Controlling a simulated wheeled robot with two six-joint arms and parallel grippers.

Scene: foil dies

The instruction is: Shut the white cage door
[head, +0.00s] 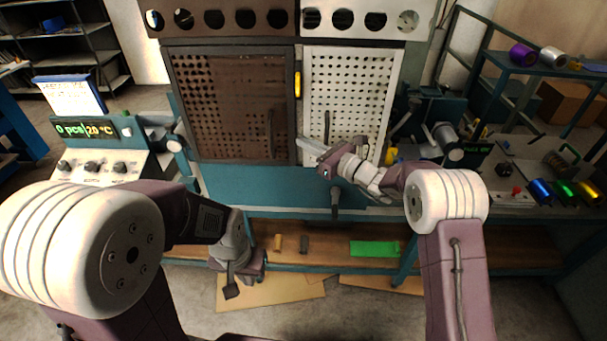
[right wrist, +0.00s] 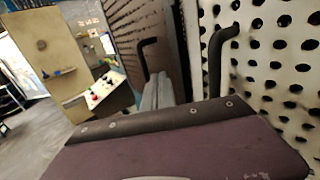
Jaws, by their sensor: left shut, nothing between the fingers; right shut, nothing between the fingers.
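The white cage door (head: 360,95) is a perforated panel on the right half of the cage; it also shows in the right wrist view (right wrist: 265,75). I cannot tell if it sits flush in its frame. Its dark handle (head: 326,128) is near its left edge and shows large in the right wrist view (right wrist: 215,62). My right gripper (head: 308,150) is shut and empty, pointing left just below that handle, by the door's lower left corner. Contact is unclear. My left gripper (head: 231,288) is shut and empty, pointing down, low and far from the door.
A brown perforated door (head: 225,100) with its own handle (head: 269,128) is left of the white one. A yellow piece (head: 297,85) sits on the post between them. A control panel (head: 95,145) stands left. A bench with coloured cylinders (head: 565,190) is right. A green sheet (head: 374,249) lies on the low shelf.

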